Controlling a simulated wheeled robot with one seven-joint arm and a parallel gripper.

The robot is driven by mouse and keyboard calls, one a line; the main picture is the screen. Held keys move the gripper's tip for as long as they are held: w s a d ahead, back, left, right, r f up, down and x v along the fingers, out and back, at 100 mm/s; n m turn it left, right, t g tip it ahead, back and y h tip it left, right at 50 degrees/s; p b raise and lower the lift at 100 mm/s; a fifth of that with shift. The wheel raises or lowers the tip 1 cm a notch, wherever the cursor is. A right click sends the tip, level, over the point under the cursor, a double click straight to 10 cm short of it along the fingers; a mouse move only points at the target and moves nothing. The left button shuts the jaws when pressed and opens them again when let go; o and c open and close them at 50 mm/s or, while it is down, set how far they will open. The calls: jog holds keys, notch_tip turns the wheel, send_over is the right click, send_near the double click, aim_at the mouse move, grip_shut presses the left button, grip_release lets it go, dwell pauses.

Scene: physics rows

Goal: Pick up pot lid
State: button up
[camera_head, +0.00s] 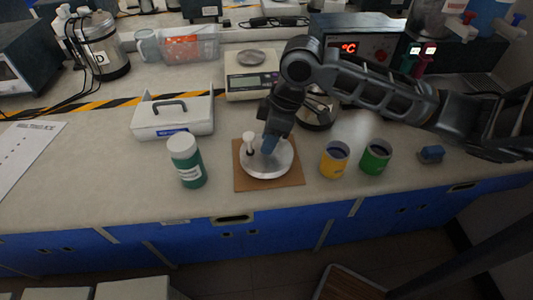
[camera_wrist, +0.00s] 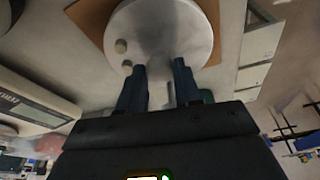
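A round silver disc that looks like the pot lid (camera_head: 272,168) lies flat on a brown square board (camera_head: 240,181) near the front of the bench. A small white knob-like piece (camera_head: 249,139) stands at its left side. In the wrist view the lid (camera_wrist: 170,28) fills the top, with two small pale round pieces at its left. My gripper (camera_head: 269,146) points down over the lid. In the wrist view its two dark blue fingers (camera_wrist: 159,66) are apart. A narrow grey shape shows between them, and I cannot tell whether it is part of the lid or whether the fingers touch it.
A green bottle (camera_head: 187,163) stands left of the board. Yellow (camera_head: 334,160) and green (camera_head: 375,157) cups stand right. Behind are a white caddy (camera_head: 172,118), a scale (camera_head: 252,86) and a metal pot (camera_head: 316,115) partly hidden by my arm. The front left bench is clear.

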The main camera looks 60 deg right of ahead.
grip_shut()
jog(key=shift+r, duration=0.15)
dwell(0.4)
